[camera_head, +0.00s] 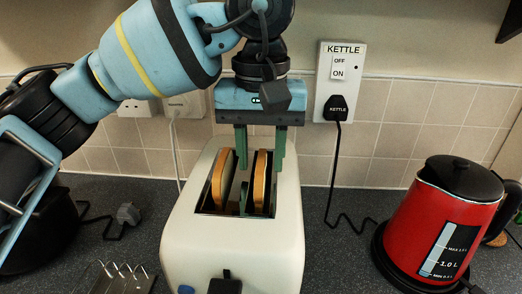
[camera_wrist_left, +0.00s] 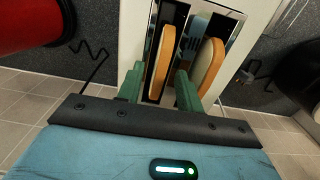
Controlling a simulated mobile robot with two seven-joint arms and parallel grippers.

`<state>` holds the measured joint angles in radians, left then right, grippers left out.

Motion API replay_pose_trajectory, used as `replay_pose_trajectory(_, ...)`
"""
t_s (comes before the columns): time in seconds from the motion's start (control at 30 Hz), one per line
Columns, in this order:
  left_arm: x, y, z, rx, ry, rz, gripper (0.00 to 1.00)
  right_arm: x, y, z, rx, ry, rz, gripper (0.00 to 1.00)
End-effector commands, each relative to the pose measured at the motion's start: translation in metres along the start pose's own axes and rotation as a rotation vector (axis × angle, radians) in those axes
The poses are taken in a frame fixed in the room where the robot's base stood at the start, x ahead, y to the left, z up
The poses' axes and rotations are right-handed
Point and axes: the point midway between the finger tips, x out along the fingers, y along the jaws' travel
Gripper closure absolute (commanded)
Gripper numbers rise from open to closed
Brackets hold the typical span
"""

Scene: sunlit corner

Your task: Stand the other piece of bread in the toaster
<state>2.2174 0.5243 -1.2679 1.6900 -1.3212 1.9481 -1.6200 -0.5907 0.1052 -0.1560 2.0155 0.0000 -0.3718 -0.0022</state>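The white toaster (camera_head: 235,245) stands on the counter with its two slots open upward. One slice of bread (camera_head: 223,178) stands in the left slot, leaning slightly. Another slice (camera_head: 261,180) stands in the right slot, fairly upright. In the left wrist view the slices appear swapped, with the right-slot slice (camera_wrist_left: 165,62) at left and the other (camera_wrist_left: 208,62) at right. My left gripper (camera_head: 260,148) points down over the toaster's far end. Its green fingers are apart, one to each side of the right-slot slice, with gaps visible. My right gripper is not in view.
A red kettle (camera_head: 440,225) stands on its base at right. Wall sockets with plugs and cords are behind the toaster.

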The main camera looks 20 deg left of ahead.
Motion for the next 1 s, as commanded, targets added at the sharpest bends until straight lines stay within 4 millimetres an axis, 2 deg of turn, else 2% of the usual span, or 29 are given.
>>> replay_pose_trajectory(0.17, -0.008, 0.0, 0.0, -0.001, 0.001, 0.001, 0.64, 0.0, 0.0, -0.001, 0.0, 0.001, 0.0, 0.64)
replay_pose_trajectory(0.5, -0.062, 0.0, 0.001, -0.002, 0.005, 0.002, 0.64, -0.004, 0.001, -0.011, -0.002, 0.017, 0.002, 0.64)
replay_pose_trajectory(0.6, -0.072, 0.0, 0.0, -0.001, 0.004, 0.001, 0.64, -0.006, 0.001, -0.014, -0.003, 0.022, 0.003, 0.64)
replay_pose_trajectory(0.73, -0.078, 0.0, 0.0, 0.0, 0.001, 0.001, 0.64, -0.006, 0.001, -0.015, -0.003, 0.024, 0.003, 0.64)
replay_pose_trajectory(1.0, -0.078, 0.0, 0.0, 0.0, 0.0, 0.0, 0.64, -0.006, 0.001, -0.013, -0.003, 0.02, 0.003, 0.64)
